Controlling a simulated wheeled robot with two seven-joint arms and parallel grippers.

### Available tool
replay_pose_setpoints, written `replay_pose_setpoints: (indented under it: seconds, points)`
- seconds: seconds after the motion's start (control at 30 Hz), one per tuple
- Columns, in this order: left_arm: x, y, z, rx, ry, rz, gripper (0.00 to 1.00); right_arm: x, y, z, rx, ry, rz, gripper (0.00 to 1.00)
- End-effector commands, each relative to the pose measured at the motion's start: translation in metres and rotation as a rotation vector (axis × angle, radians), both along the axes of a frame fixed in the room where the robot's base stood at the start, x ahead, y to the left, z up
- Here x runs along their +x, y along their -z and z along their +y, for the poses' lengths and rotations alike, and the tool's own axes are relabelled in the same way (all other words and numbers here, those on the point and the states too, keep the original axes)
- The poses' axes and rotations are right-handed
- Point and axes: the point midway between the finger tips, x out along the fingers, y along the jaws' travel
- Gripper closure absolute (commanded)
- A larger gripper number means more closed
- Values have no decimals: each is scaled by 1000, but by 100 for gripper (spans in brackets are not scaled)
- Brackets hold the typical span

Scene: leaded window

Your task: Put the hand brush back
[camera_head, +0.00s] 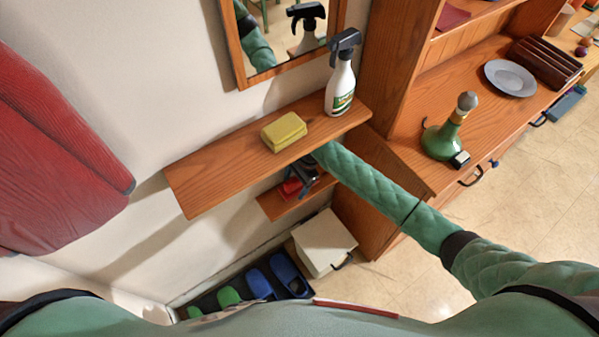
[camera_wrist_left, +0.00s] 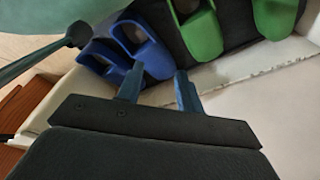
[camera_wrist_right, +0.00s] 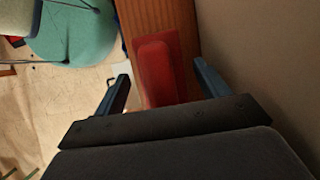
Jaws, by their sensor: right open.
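A red object (camera_head: 291,188), which looks like the hand brush, is on the small lower wooden shelf (camera_head: 283,208). In the right wrist view the red object (camera_wrist_right: 158,72) lies along the shelf board, ahead of and between the fingertips. My right gripper (camera_head: 304,180) reaches in under the upper shelf and is partly hidden by it and by my arm. In its wrist view my right gripper (camera_wrist_right: 163,82) is open and empty. My left gripper (camera_wrist_left: 160,88) is open and empty, pointing towards blue slippers (camera_wrist_left: 140,45); it is out of the head view.
The upper wooden shelf (camera_head: 210,182) holds a yellow sponge (camera_head: 284,131) and a spray bottle (camera_head: 341,85). Below are a white bin (camera_head: 323,242) and a shoe tray with blue and green slippers. A dresser stands right, with a green bottle (camera_head: 443,137). Red cloth (camera_head: 60,160) hangs left.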

Motion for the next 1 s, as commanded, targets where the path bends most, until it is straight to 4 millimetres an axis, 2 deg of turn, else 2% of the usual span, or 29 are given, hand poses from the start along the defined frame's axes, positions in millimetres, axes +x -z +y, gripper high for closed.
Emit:
replay_pose_setpoints:
  seconds: [0.03,0.27,0.7,1.0]
  points:
    - [-10,1,3,3,1,3,64,1,-7,-1,0,1,0,26]
    - [-33,19,17,10,7,-6,64,3,-21,-6,-1,0,1,26]
    - [-117,32,33,19,7,51,64,10,-54,-17,0,-1,0,26]
    - [-149,35,39,23,7,73,64,14,-62,-21,0,0,1,26]
